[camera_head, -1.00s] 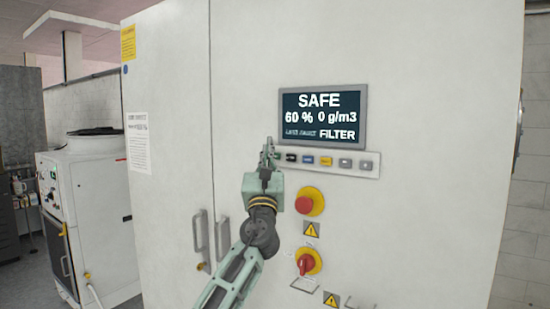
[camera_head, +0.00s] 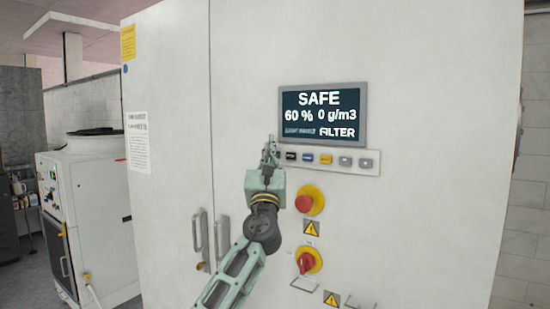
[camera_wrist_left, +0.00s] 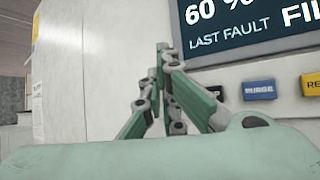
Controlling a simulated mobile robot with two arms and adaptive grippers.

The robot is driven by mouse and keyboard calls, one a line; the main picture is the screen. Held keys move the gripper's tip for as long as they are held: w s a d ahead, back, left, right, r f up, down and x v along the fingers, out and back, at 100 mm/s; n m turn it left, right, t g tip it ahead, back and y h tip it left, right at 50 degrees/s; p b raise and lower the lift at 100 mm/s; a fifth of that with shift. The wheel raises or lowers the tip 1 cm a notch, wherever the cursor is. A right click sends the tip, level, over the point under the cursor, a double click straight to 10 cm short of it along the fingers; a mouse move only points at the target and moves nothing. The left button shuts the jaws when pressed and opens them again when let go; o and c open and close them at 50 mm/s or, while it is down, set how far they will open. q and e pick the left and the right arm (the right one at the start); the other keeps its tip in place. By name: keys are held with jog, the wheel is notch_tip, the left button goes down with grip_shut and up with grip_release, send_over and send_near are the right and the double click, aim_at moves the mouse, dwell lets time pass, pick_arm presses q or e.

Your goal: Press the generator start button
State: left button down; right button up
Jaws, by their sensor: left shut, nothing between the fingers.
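My left gripper (camera_head: 270,143) is shut and empty, at the left end of the button strip (camera_head: 329,173) under the display. Its fingertips also show in the left wrist view (camera_wrist_left: 162,47). The strip holds several buttons: a black one (camera_head: 291,156), a blue one (camera_head: 308,158), a yellow one (camera_head: 326,160) and grey ones. In the left wrist view the blue button (camera_wrist_left: 259,90) reads "PURGE", and the black button (camera_wrist_left: 215,91) is partly hidden behind a finger. The start button's label is not readable. Whether the fingertips touch the panel cannot be told. My right gripper is not in view.
The display (camera_head: 322,116) reads SAFE, 60 %, 0 g/m3 and FILTER. Below are a red emergency knob (camera_head: 304,203) and a red rotary switch (camera_head: 306,262) on yellow plates. Door handles (camera_head: 201,236) stand out at lower left. A white machine (camera_head: 95,220) is farther left.

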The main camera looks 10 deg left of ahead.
pick_arm(q)
jog(key=shift+w+d+b, duration=0.15)
jog(key=shift+w+b, duration=0.15)
jog(key=shift+b, duration=0.2)
dwell(0.6)
jog(key=shift+s+a+p, duration=0.3)
jog(key=shift+s+p, duration=0.45)
jog(key=shift+p, duration=0.2)
jog(key=s+p, duration=0.1)
jog(key=s+a+p, duration=0.1)
jog(key=s+p, duration=0.2)
jog(key=p, duration=0.1)
jog(key=shift+s+a, duration=0.35)
jog(key=shift+f, duration=0.15)
